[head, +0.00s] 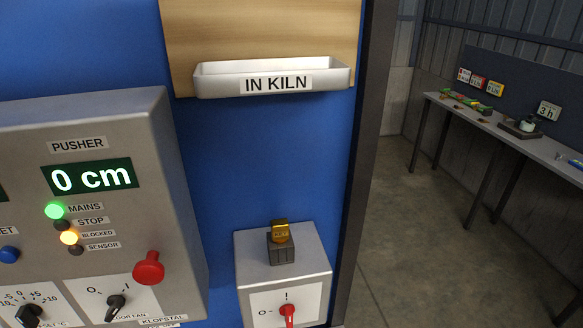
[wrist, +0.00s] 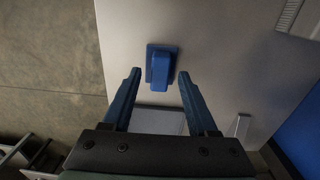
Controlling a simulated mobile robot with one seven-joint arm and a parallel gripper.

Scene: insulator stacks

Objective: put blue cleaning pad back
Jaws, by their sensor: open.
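In the wrist view, a blue block-shaped thing (wrist: 161,62) with a wider flat base sits on a light grey surface; it appears to be the blue cleaning pad. My gripper (wrist: 160,73) is open, with one finger to each side of the blue thing's near part. Gaps show between both fingers and it, and nothing is held. How far the fingertips are from the grey surface is hard to tell. Neither my gripper nor the pad shows in the head view.
A grey panel (wrist: 155,121) lies below the pad in the wrist view; concrete floor (wrist: 50,60) is at left. The head view shows a pusher control box (head: 120,110), a white "IN KILN" tray (head: 335,78), a switch box (head: 255,250) and a far bench (head: 553,152) beyond open floor.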

